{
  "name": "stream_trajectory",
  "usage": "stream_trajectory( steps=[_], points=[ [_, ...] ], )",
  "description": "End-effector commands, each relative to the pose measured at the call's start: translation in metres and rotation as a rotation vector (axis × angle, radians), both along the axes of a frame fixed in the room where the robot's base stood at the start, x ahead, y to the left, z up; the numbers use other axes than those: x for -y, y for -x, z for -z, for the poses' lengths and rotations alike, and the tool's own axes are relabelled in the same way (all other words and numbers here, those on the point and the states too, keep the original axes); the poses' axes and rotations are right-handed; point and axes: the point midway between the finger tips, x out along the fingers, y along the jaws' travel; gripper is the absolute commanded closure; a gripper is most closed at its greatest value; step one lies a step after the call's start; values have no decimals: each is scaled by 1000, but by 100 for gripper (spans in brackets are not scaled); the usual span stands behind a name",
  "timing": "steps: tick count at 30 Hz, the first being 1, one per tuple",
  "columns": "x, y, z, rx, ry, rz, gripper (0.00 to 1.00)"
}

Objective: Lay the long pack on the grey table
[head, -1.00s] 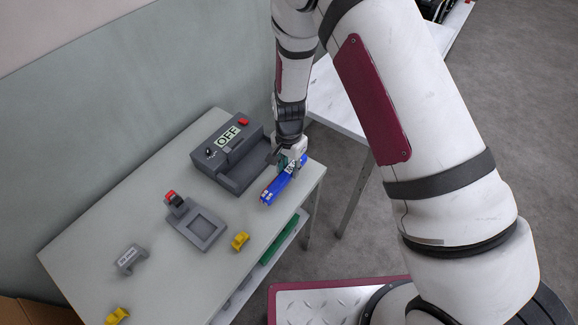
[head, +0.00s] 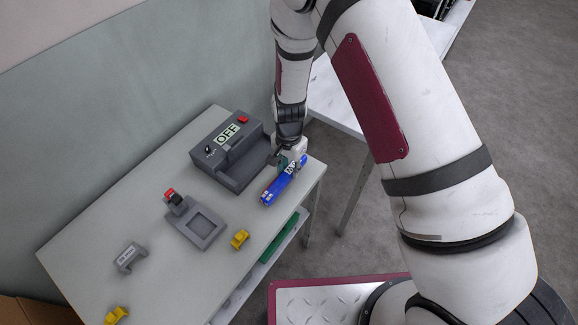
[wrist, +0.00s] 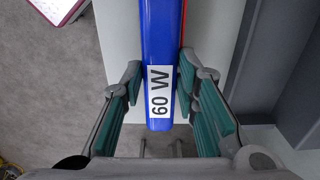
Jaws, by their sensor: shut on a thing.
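The long pack (head: 280,186) is blue with a white label; in the wrist view the pack (wrist: 160,40) reads "60 W" and has a red strip along one side. My gripper (head: 291,164) is shut on it near its labelled end, with a green-padded finger on each side in the wrist view (wrist: 158,92). The pack is over the right end of the grey table (head: 150,200), beside the dark grey tester. I cannot tell whether it touches the tabletop.
The dark grey tester (head: 229,150) shows "OFF" and has a red button. A grey fixture (head: 195,224) with a red-topped clamp, two yellow holders (head: 240,239) and a grey bracket (head: 130,257) stand on the table. A white table (head: 335,95) stands behind.

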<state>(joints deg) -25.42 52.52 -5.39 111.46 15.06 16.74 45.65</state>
Motion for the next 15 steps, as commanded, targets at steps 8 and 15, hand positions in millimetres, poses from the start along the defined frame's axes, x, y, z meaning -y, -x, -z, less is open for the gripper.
stream_trajectory(
  steps=[8,15],
  points=[
    [0,0,4,1,-1,0,100],
    [0,0,7,1,0,0,100]
  ],
)
